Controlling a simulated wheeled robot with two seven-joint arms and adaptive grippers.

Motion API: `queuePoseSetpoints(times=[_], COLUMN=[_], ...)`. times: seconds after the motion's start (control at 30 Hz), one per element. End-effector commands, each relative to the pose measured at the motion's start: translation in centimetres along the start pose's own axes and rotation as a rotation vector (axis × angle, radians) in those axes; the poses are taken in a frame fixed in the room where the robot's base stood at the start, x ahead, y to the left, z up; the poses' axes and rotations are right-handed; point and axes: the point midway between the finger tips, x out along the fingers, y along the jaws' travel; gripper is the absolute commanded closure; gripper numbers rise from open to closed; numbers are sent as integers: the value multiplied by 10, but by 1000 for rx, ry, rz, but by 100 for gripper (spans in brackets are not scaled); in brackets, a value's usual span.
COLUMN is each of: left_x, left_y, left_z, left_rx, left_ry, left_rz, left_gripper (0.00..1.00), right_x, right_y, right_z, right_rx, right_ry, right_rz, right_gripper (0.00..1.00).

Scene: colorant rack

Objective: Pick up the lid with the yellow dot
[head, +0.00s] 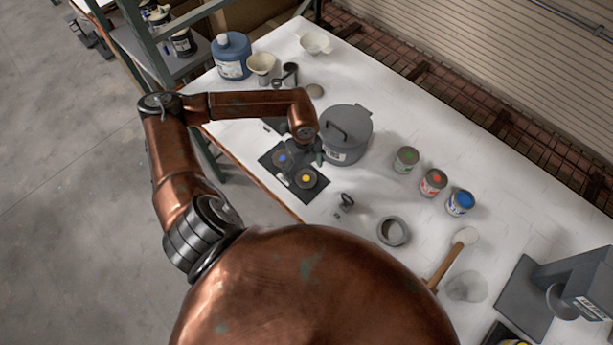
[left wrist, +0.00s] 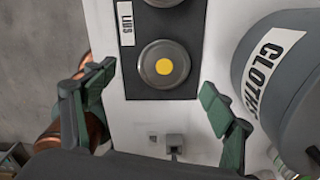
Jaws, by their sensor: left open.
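The lid with the yellow dot (head: 306,179) is a round grey lid lying flat on a black mat (head: 308,196) near the table's front edge. In the left wrist view the yellow-dot lid (left wrist: 149,79) sits just ahead of my fingers, near the middle. A lid with a blue dot (head: 282,158) lies beside it on the same mat. My left gripper (head: 303,150) is above the mat, pointing down, close to the lids. In the left wrist view my left gripper (left wrist: 158,80) is open and empty, its green-tipped fingers wide apart. My right gripper does not show.
A grey lidded bin (head: 347,150) labelled CLOTHS stands right beside my left gripper. Several small cans, including one with a blue top (head: 460,202), stand to the right. A grey ring (head: 393,232) and a mallet (head: 448,262) lie nearer. A blue jug (head: 231,58) stands behind.

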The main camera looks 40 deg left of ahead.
Motion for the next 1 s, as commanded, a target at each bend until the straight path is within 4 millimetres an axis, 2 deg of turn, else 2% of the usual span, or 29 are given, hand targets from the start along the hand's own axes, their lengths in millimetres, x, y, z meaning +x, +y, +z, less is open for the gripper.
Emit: queuePoseSetpoints(times=[0.1, 0.2, 0.4, 0.5, 0.63, 1.0], left_x=[12, 28, 48, 50, 50, 50], left_y=[-3, -5, -5, -4, -4, -3], left_z=[-3, -4, -3, -2, -2, -2], left_rx=[4, 3, 1, 1, 0, -1], left_ry=[3, 4, 2, 0, 1, 1], left_rz=[0, 0, -2, -2, -2, -2], left_gripper=[23, 23, 23, 23, 23, 48], right_x=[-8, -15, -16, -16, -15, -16], right_y=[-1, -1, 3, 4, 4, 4], right_z=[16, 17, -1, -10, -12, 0], right_rx=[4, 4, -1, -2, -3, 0], right_ry=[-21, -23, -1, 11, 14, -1], right_rz=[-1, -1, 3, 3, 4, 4], right_gripper=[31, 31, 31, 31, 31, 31])
